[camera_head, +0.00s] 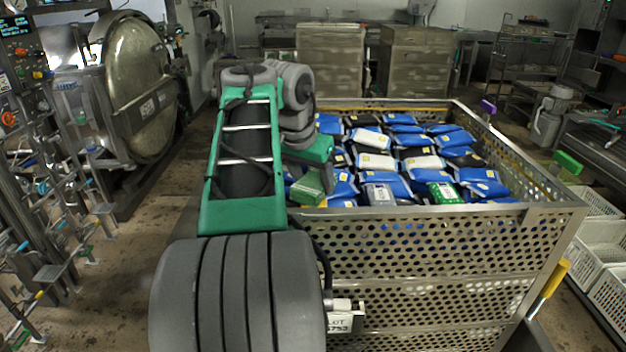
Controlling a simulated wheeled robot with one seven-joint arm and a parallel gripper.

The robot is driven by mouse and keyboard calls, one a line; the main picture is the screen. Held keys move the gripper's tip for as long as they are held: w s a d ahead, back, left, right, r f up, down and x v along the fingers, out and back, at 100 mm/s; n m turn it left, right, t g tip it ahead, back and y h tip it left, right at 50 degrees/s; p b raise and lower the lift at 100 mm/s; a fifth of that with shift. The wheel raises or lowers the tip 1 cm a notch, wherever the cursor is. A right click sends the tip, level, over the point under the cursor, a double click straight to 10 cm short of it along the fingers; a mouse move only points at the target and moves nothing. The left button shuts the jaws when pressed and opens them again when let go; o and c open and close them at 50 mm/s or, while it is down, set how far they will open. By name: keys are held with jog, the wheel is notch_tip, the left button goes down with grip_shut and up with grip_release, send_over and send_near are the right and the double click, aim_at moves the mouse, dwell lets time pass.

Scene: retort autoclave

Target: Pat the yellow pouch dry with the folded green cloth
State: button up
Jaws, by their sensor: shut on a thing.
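My gripper (314,168) is at the near left corner of the perforated basket, over the pouches. It is shut on the folded green cloth (307,188), which sits just below it. The fingertips are mostly hidden by my arm. A small yellow edge, likely the yellow pouch (322,203), shows just below and beside the cloth; most of it is hidden. I cannot tell whether the cloth touches it.
The metal basket (440,245) holds many blue, white and black pouches and one green pouch (445,193). Its rim stands close to my arm. An open round-doored autoclave (140,85) is at left. White crates (600,240) stand at right. Open floor lies at left.

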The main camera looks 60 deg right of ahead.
jog(key=shift+f, duration=0.25)
notch_tip(320, 180, up, 5)
jog(key=p, duration=0.5)
jog(key=shift+r, duration=1.15)
